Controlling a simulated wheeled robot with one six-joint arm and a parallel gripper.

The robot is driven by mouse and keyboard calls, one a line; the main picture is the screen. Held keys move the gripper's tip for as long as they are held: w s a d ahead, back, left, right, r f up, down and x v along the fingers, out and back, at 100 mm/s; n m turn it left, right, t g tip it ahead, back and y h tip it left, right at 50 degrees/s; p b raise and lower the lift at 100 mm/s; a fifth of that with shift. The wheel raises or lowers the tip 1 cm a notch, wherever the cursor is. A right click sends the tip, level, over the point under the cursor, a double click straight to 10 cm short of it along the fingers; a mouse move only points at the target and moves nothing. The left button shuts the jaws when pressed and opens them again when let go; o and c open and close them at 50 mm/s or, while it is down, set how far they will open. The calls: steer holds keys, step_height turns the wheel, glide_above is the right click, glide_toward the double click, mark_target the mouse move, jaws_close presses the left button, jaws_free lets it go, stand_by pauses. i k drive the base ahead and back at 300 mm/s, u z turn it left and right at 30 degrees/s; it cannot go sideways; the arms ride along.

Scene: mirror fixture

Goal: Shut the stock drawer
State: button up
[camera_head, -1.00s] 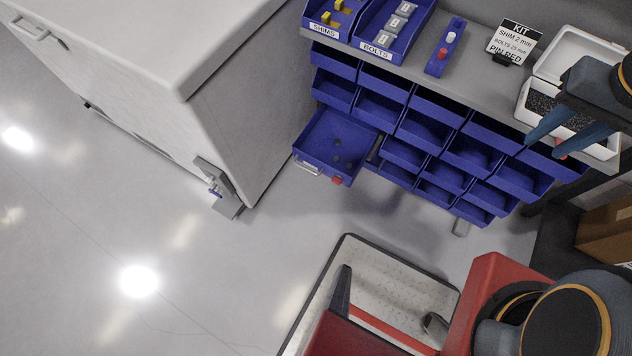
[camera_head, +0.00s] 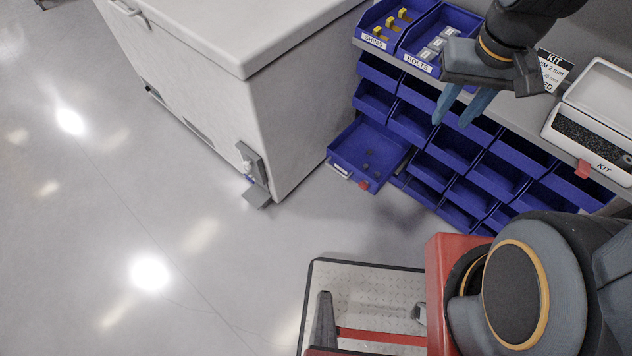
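The stock drawer (camera_head: 372,151) is a blue drawer pulled out from the left side of the blue bin rack. It has a grey handle and a small red block on its front edge, and several small dark pieces lie inside. My gripper (camera_head: 452,112) points down in front of the rack's upper rows, right of and above the drawer. Its two blue fingers are slightly apart with nothing seen between them. It is apart from the drawer in the picture.
A white chest (camera_head: 290,110) stands close to the drawer's left side. On the shelf are bins of shims (camera_head: 375,41) and bolts (camera_head: 418,66), a kit sign (camera_head: 553,72) and an open white kit box (camera_head: 592,137).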

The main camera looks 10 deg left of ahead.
mark_target(346, 153)
steer(key=u, duration=0.4)
steer(key=i, duration=0.5)
steer(key=u, duration=1.75)
steer(key=k, duration=0.45)
steer(key=z, duration=0.95)
